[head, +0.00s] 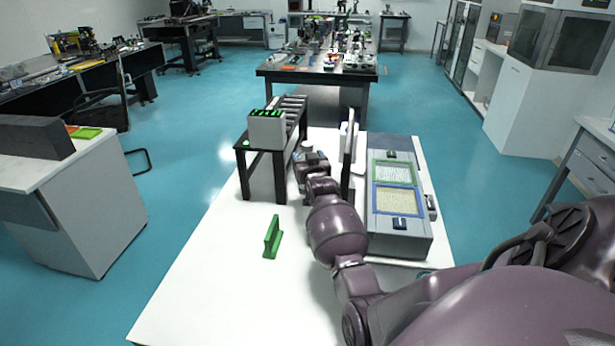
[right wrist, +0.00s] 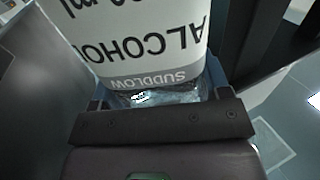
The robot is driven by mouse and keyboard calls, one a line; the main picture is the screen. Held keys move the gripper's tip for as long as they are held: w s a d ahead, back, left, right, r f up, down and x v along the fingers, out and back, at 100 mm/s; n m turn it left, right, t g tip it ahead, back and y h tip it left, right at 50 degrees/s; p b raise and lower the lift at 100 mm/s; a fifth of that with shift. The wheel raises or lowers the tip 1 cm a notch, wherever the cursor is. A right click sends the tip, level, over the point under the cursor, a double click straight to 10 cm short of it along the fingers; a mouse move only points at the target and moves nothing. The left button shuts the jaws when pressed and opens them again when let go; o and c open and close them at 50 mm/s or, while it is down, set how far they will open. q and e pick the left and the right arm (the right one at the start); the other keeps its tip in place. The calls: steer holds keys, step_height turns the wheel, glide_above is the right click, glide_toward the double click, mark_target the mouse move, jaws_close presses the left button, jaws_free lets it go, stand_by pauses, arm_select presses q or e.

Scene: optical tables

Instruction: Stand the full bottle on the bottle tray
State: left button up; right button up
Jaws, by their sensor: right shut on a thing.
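My right gripper (head: 311,162) is at the far part of the white table in the head view, mostly hidden behind my arm. It is shut on a bottle, whose pale top (head: 306,146) just shows above it. In the right wrist view the bottle (right wrist: 150,40) fills the space between the fingers. Its white label reads "ALCOHOL" and "SUDDLOW", upside down in the picture. How full it is cannot be seen, nor whether its base touches the table. I cannot pick out the bottle tray for sure. My left gripper is not in view.
A black roller stand (head: 241,160) with a grey box (head: 267,131) is just left of the gripper. A dark upright post (head: 347,165) and a grey unit with green and blue frames (head: 399,245) are to its right. A green upright piece (head: 272,238) stands nearer on the white table (head: 215,290).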

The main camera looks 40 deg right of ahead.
steer(key=shift+f, duration=3)
steer(key=shift+b, duration=0.3)
